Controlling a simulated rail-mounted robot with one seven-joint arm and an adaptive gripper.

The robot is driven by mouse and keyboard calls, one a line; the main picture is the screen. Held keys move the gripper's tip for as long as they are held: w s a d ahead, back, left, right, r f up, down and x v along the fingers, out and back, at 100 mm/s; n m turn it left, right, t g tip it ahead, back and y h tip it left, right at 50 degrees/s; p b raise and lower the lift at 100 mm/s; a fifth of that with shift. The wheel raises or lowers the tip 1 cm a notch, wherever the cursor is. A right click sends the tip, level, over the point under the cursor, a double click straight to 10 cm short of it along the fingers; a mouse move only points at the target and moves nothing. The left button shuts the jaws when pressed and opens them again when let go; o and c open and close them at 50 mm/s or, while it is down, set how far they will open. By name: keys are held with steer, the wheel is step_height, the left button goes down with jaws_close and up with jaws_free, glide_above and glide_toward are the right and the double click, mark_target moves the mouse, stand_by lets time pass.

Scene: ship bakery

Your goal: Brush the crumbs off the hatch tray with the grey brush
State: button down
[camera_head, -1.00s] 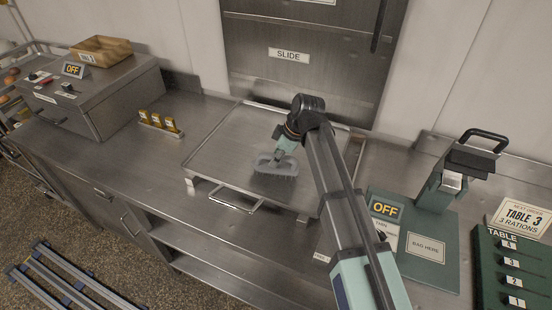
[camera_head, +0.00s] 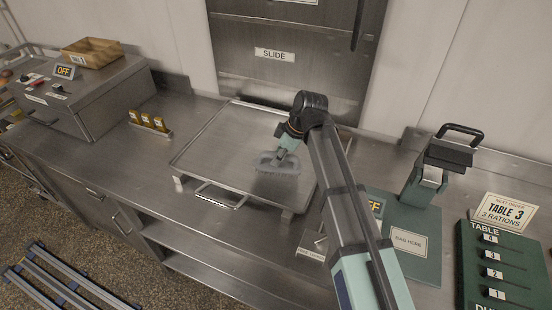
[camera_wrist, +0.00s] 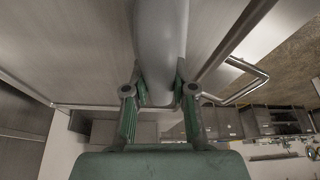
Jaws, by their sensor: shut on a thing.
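The hatch tray (camera_head: 225,138) is a wide flat metal tray with a raised rim and a front handle, on the steel counter below the hatch. My gripper (camera_head: 287,142) is shut on the grey brush (camera_head: 277,163), which is over the right part of the tray, bristles down. I cannot tell whether the bristles touch the tray surface. In the wrist view, my gripper's green fingers (camera_wrist: 158,95) close on the brush's grey handle (camera_wrist: 160,35); the bristles are out of sight there. No crumbs can be made out. My arm hides the tray's right edge.
A shut hatch door marked SLIDE (camera_head: 275,55) is behind the tray. Left are a small rack of yellow-topped items (camera_head: 150,123) and a steel machine (camera_head: 80,100). Right are a green bagging device (camera_head: 430,180), an order card (camera_head: 503,210) and a numbered green board (camera_head: 495,262).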

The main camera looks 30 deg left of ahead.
steer(key=shift+s+a+r+p, duration=0.1)
steer(key=shift+r+p, duration=0.1)
steer(key=shift+r, duration=0.35)
steer(key=shift+a+r+p, duration=0.1)
steer(key=shift+r+p, duration=0.05)
steer(key=shift+r, duration=0.4)
steer(key=shift+r+p, duration=1)
steer(key=shift+r, duration=1.2)
